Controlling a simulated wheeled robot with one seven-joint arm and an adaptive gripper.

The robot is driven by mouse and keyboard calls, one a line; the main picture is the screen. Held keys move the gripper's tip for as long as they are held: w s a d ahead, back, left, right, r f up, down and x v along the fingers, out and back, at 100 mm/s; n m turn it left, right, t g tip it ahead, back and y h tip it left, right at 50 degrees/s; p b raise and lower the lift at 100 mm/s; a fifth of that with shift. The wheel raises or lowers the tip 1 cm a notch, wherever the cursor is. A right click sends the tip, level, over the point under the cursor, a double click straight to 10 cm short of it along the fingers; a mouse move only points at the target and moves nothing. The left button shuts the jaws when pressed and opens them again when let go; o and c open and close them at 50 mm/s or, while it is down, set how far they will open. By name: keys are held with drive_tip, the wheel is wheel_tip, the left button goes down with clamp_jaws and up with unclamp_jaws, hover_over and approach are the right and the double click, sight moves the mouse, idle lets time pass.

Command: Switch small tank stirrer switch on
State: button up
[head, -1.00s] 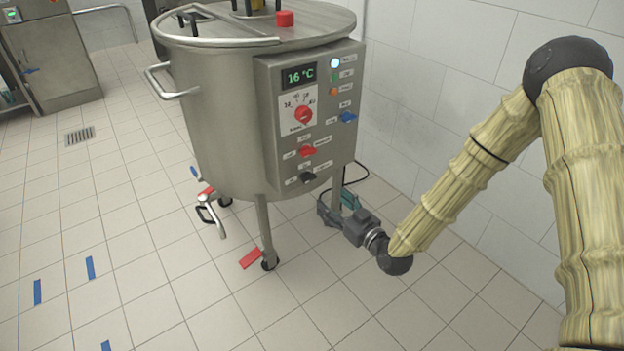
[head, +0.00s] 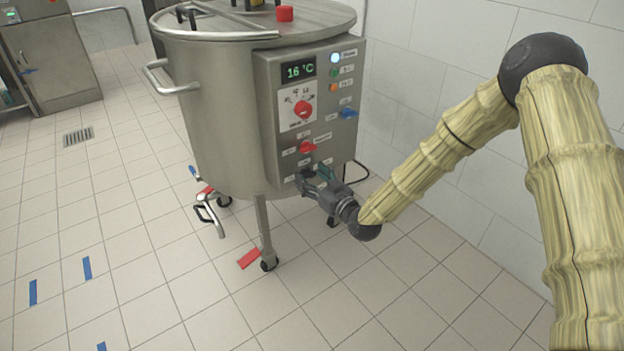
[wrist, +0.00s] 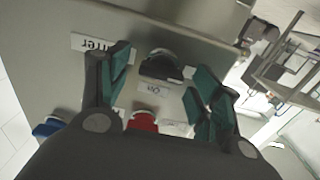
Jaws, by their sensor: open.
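The steel tank (head: 225,110) stands on wheeled legs, with a control panel (head: 335,110) on its right side. In the wrist view a black rotary switch (wrist: 161,66) lies between the open fingers of my gripper (wrist: 160,85); a label reading "Stirrer" (wrist: 93,43) is beside it. A smaller label under the switch seems to read "On". In the head view my gripper (head: 312,184) is at the bottom of the panel and hides the black switch. I cannot tell whether the fingers touch it.
A tap (head: 209,214) sticks out low on the tank. A tiled wall (head: 430,100) is at the right.

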drive_tip(key=c, duration=1)
drive_tip(key=shift+m, duration=0.3)
drive_tip(key=m+p, duration=0.2)
drive_tip(key=m, duration=0.2)
drive_tip(key=shift+w+d, duration=0.1)
drive_tip(key=m+p, duration=0.1)
drive_tip(key=m, duration=0.4)
drive_tip(key=shift+f, duration=0.15)
drive_tip(key=m, duration=0.4)
drive_tip(key=shift+d+f, duration=0.1)
drive_tip(key=shift+f+m+b, duration=0.1)
drive_tip(key=shift+m+b, duration=0.45)
drive_tip(key=shift+m, duration=1.55)
